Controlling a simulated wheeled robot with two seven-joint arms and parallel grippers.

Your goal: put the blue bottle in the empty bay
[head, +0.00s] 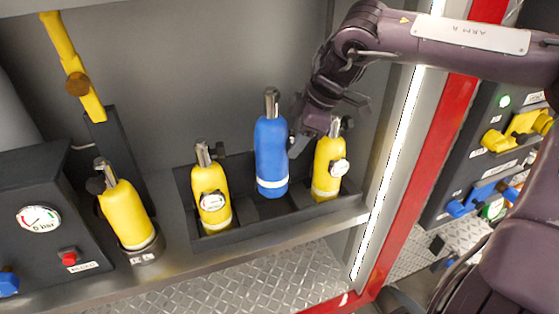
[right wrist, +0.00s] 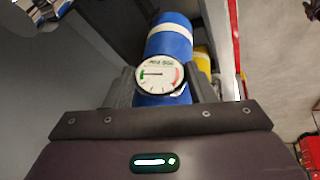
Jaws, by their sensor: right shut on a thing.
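The blue bottle (head: 271,150) is nearly upright between two yellow bottles, over the middle of the black rack (head: 220,237). Its white band is higher than theirs and its lower end shows, so it appears raised; I cannot tell how far its base is from the bay floor. My right gripper (head: 294,142) reaches in from the right and is shut on the bottle's upper body. In the right wrist view the blue bottle (right wrist: 170,45) lies between the fingers (right wrist: 162,88), its round gauge facing the camera. The middle bay (head: 248,208) holds no bottle of its own. My left gripper is not in view.
Yellow bottles stand in the rack's left bay (head: 213,205) and right bay (head: 327,168), close beside the blue one. Another yellow bottle (head: 126,215) stands in a holder at left, near a gauge panel (head: 40,250). A lit cabinet post (head: 392,165) stands to the right.

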